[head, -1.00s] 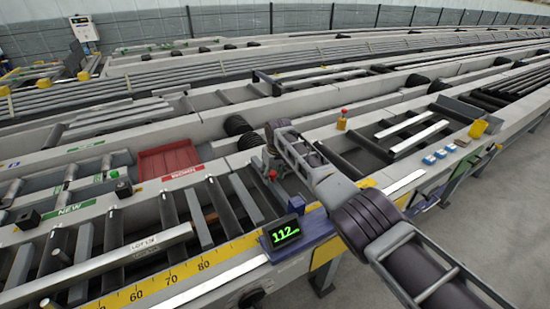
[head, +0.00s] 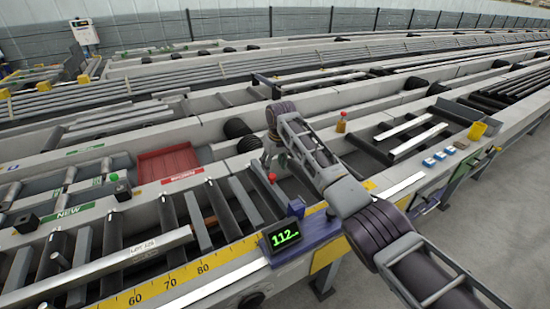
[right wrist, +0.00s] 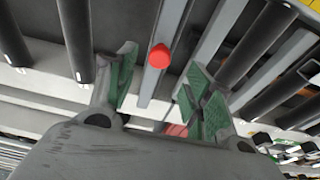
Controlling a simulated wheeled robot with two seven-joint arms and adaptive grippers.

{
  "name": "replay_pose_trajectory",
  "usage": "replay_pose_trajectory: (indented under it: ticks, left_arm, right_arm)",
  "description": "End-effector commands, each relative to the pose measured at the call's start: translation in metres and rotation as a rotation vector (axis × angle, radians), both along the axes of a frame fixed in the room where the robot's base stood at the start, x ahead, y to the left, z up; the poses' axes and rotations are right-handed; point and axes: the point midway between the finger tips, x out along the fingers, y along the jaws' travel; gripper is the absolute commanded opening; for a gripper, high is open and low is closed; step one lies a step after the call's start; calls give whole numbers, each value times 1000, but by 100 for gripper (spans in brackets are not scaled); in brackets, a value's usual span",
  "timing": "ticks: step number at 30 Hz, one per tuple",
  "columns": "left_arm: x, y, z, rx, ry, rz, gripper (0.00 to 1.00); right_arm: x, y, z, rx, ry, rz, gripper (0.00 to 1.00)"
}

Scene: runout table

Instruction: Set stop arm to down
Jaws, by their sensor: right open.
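A red knob (head: 272,177) shows just below my right gripper (head: 268,157) in the head view, among the rollers behind the display. I take it as part of the stop arm; the gripper and wrist partly cover this area. In the right wrist view the red knob (right wrist: 160,57) appears over a grey bar (right wrist: 164,25), between and beyond the fingertips. There my right gripper (right wrist: 163,88) is open, its green-padded fingers spread either side with nothing between them. I cannot tell whether the stop arm is raised or lowered. My left gripper is not in view.
A display reading 112 (head: 283,236) sits on a blue block by the yellow scale (head: 185,276). Dark rollers (head: 170,220) and a long metal bar (head: 110,262) lie left. A red tray (head: 168,163) is behind. A red-topped yellow post (head: 341,122) stands right.

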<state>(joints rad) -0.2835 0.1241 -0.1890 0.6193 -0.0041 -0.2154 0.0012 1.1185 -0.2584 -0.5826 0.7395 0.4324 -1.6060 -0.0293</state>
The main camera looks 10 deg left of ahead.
Motion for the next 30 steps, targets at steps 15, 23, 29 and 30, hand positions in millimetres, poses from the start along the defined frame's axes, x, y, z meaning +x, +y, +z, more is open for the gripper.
replay_pose_trajectory:
  ticks: [15,23,29,30]
  left_arm:
    - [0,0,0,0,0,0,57]
    - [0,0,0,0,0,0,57]
    - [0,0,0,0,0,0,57]
    - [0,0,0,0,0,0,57]
  right_arm:
    - [-6,-5,37,0,0,0,51]
    - [-6,-5,37,0,0,0,51]
    - [-6,-5,37,0,0,0,51]
    - [-6,-5,37,0,0,0,51]
